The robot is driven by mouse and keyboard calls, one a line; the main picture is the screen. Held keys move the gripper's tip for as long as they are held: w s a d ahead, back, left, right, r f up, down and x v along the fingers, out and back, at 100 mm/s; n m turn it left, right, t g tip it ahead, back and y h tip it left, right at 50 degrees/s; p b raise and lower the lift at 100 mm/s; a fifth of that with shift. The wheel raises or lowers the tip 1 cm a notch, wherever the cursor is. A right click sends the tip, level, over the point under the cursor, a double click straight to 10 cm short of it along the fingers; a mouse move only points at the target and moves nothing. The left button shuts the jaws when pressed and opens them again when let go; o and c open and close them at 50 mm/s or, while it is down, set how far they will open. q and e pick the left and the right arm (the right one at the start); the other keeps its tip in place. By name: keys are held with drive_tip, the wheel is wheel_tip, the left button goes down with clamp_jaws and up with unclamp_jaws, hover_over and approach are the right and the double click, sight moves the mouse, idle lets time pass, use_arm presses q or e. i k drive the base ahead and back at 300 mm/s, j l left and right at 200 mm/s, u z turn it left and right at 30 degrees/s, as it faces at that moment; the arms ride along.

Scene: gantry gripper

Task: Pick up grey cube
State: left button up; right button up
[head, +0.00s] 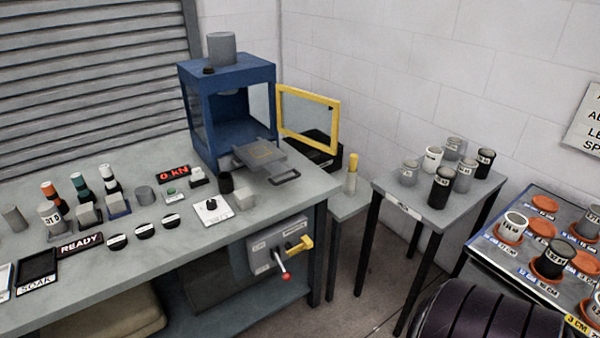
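Several small grey blocks stand on the workbench, and I cannot tell which one is the grey cube. One grey block (244,199) stands at the bench's right part, just right of the white dial box. Two more grey blocks, a left one (88,215) and a right one (118,206), stand at the left, in front of the colour-banded cylinders. No gripper touches any of them in this view. Neither of my grippers is in view.
A blue press frame (228,119) stands at the bench's back with its yellow-framed door (309,146) swung open to the right. Its grey plate (259,154) juts forward. Black discs (144,231) lie near the bench front. A side table (403,195) holds several cylinders.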

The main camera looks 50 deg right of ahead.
sight(244, 198)
drive_tip(key=z, duration=1.05)
drive_tip(key=i+l+u, duration=0.2)
drive_tip(key=i+j, duration=0.05)
drive_tip(key=i, duration=0.05)
